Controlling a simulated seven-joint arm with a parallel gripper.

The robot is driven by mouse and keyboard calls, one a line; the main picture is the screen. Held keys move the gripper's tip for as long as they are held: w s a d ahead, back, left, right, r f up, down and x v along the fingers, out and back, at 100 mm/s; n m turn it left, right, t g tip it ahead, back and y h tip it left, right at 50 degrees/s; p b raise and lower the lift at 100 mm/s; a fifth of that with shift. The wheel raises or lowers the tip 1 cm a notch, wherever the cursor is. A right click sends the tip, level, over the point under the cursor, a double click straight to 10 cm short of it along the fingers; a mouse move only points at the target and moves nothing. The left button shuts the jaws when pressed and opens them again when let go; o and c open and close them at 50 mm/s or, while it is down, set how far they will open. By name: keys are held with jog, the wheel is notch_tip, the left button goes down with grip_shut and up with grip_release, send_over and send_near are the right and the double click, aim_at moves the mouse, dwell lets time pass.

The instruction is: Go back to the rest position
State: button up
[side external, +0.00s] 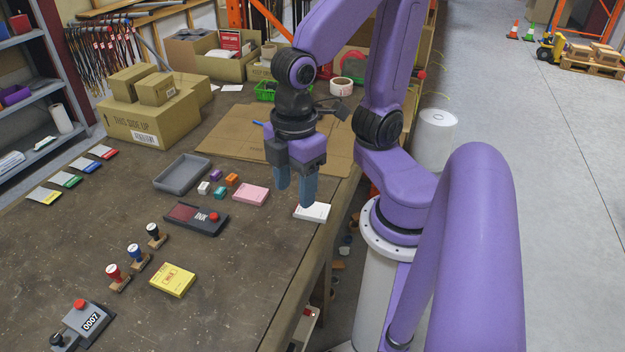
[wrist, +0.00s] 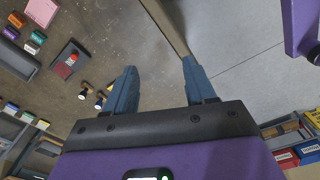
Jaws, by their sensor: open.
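My gripper (side external: 296,186) is open and empty, its blue fingers pointing down above the right edge of the table (side external: 90,240). In the side external view the fingertips are just left of a white box (side external: 314,212) near that edge, and overlap it slightly in the picture. In the wrist view the two fingers of my gripper (wrist: 160,84) stand apart with nothing between them; table edge and floor show beyond.
Left of my gripper are a pink box (side external: 251,196), a grey tray (side external: 182,174), several small coloured blocks, an ink pad (side external: 196,218), stamps (side external: 137,256) and a yellow box (side external: 172,280). Cardboard boxes (side external: 150,120) stand at the back. The front middle of the table is clear.

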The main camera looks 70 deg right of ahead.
jog(key=s+d, duration=0.1)
jog(key=s, duration=0.1)
jog(key=shift+s+d+f, duration=0.15)
jog(key=shift+s+d, duration=0.15)
jog(key=shift+d, duration=0.05)
